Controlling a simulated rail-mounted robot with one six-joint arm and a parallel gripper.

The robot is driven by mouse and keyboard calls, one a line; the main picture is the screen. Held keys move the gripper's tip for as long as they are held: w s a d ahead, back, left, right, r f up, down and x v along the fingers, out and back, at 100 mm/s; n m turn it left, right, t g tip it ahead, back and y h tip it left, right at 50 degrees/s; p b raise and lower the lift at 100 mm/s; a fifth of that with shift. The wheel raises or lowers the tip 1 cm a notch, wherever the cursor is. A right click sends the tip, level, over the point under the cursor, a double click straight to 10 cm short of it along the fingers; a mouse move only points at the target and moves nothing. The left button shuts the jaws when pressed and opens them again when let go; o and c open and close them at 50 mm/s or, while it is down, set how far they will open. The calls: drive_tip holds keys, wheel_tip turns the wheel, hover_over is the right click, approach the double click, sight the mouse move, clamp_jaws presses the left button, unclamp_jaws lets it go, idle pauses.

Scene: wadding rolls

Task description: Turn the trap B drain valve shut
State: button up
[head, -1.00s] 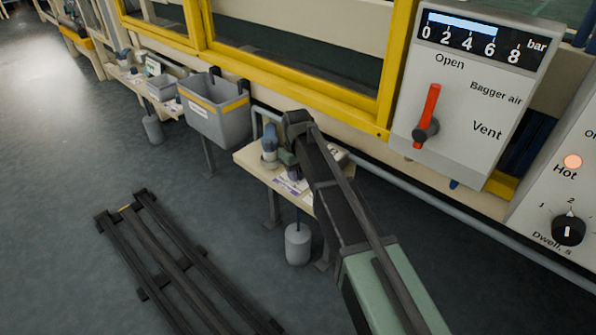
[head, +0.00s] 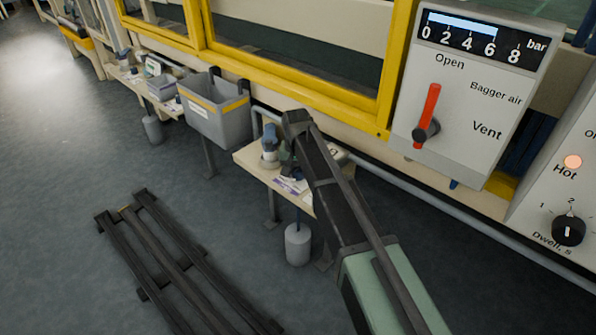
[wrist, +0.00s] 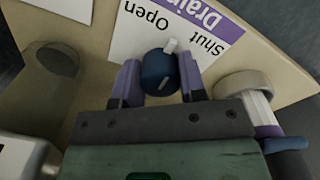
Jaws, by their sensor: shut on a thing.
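In the wrist view, my gripper (wrist: 160,82) has its two purple-padded fingers on either side of a dark blue valve knob (wrist: 158,74) and is shut on it. The knob has a short white pointer (wrist: 170,46). A white and purple label card (wrist: 200,25) beyond it reads Open, Shut and part of Drain, upside down. The pointer lies between the words Open and Shut. In the head view, the gripper (head: 288,160) is low over a small pale bench (head: 252,168), and my arm hides much of it. The knob cannot be made out there.
A pale round cap (wrist: 243,84) is close right of the fingers in the wrist view. A blue and grey fitting (head: 268,148) stands on the bench. A grey bin (head: 212,122) hangs to its left. A control box (head: 465,95) with a red lever is right. A dark rack (head: 175,260) lies on the floor.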

sight(297, 169)
drive_tip(key=m, duration=0.4)
drive_tip(key=shift+s+m, duration=0.1)
drive_tip(key=shift+m, duration=0.2)
drive_tip(key=m, duration=0.4)
drive_tip(key=shift+m, duration=0.3)
drive_tip(key=o, duration=0.9)
wheel_tip(297, 169, up, 11)
drive_tip(key=p, duration=1)
drive_tip(key=shift+a+f+p, duration=0.1)
drive_tip(key=shift+a+p, duration=0.05)
drive_tip(key=shift+p, duration=0.25)
